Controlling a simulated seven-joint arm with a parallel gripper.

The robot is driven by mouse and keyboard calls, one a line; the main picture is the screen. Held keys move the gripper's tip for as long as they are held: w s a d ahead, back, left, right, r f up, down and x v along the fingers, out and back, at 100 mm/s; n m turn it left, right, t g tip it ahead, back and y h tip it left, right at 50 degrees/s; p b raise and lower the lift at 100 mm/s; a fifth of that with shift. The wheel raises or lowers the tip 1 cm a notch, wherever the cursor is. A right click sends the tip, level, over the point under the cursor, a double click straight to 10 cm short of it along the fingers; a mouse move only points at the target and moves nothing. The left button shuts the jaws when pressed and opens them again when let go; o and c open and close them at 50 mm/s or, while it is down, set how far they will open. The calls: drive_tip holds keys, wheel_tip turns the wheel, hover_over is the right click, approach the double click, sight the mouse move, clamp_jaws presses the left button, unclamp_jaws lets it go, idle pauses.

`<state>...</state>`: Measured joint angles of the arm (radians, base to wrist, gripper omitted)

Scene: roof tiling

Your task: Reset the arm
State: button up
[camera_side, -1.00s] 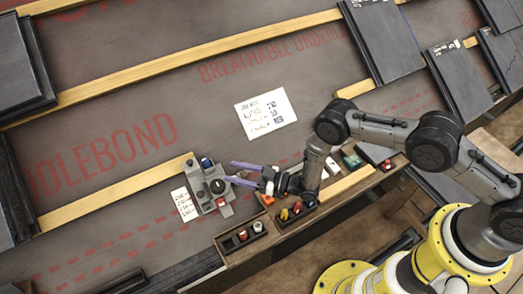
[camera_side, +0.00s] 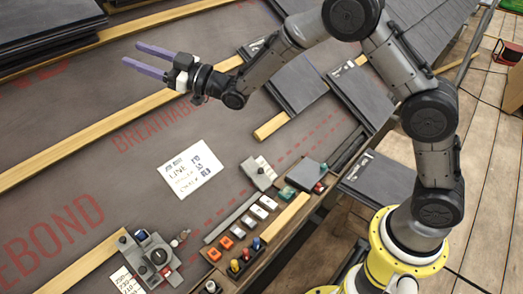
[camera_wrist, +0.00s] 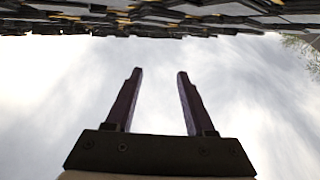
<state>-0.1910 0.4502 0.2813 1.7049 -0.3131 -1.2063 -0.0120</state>
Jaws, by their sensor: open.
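My gripper (camera_side: 152,59) has two purple fingers and is open and empty. In the side view it is raised high over the roof, pointing left, with the arm bent up and over from its yellow base at the lower right. In the wrist view the gripper (camera_wrist: 155,75) shows its two fingers apart against a pale sky, with nothing between them. The roof appears along the top of that view.
A grey device (camera_side: 152,258) stands at the lower left beside a printed card (camera_side: 127,282). A white note (camera_side: 191,170) lies on the underlay. A wooden tray (camera_side: 263,248) holds several small coloured items. Dark slates (camera_side: 295,80) lie at upper right. Wooden battens (camera_side: 150,105) cross the roof.

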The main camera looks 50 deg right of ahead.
drive_tip(key=s+d+r+m+h, duration=0.1)
drive_tip(key=s+d+r+h, duration=0.25)
drive_tip(key=d+r, duration=0.2)
drive_tip(key=s+d+r+m+h, duration=0.2)
drive_tip(key=s+d+r, duration=0.25)
drive_tip(key=r, duration=0.25)
drive_tip(key=s+d+r+m+g+h, duration=0.1)
drive_tip(key=s+d+m+h, duration=0.3)
drive_tip(key=s, duration=0.6)
drive_tip(key=s+d+f+g, duration=0.2)
drive_tip(key=s+f+g, duration=0.4)
drive_tip(key=s+f, duration=0.4)
drive_tip(key=s+d+f+m+g, duration=0.1)
drive_tip(key=s+d+f+g, duration=0.1)
drive_tip(key=s+f+g, duration=0.4)
drive_tip(key=s+f, duration=0.5)
drive_tip(key=s, duration=0.5)
drive_tip(key=shift+s+d+f+h, duration=0.15)
drive_tip(key=shift+s+f+h, duration=0.05)
drive_tip(key=shift+s+h, duration=0.2)
